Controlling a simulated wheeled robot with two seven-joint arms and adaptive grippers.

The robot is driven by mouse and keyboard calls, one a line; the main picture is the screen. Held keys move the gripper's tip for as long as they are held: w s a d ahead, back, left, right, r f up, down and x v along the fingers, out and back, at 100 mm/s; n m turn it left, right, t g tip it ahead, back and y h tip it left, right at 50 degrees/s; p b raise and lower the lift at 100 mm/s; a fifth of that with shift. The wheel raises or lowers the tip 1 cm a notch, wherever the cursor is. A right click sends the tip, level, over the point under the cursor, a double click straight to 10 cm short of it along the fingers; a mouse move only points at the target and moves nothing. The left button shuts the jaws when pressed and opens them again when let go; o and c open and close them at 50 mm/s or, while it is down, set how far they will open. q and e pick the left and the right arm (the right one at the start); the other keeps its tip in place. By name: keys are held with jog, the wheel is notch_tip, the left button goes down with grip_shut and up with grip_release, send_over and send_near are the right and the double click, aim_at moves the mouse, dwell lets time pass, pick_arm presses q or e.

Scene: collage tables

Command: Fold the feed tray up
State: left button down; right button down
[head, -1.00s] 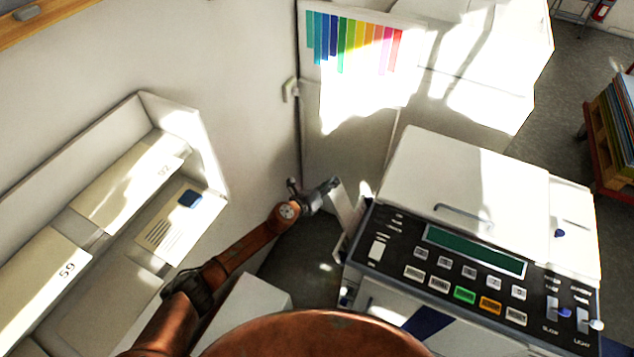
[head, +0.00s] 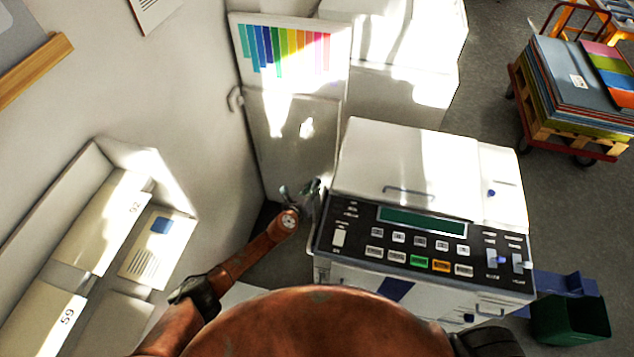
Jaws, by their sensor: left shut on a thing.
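The copier-like machine (head: 420,165) has a white lid and a dark button panel, and stands right of my left arm. My left gripper (head: 312,188) is at the machine's left side, shut on the feed tray (head: 323,202). The tray shows only as a narrow pale strip close against that side. The gripper and the machine's edge hide most of it, so its exact angle cannot be told. My right gripper is not in view.
A wall with box shelves (head: 110,150) is on the left. A white cabinet with a colour chart (head: 290,50) stands behind the machine. A cart of boards (head: 580,85) is at the back right, and a green bin (head: 570,320) at the lower right.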

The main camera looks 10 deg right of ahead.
pick_arm(q)
jog(key=shift+s+d+r, duration=0.15)
jog(key=shift+d+r, duration=0.05)
jog(key=shift+d, duration=0.1)
jog(key=shift+s+d, duration=0.15)
jog(key=shift+d, duration=0.15)
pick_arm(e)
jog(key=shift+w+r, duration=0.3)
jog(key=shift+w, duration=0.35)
pick_arm(q)
jog(key=c, duration=1.9)
grip_release()
jog(key=shift+d, duration=0.1)
jog(key=shift+c, duration=0.2)
jog(key=shift+f, duration=0.15)
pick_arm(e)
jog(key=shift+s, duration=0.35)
pick_arm(q)
jog(key=shift+a, duration=0.2)
jog(key=shift+r, duration=5)
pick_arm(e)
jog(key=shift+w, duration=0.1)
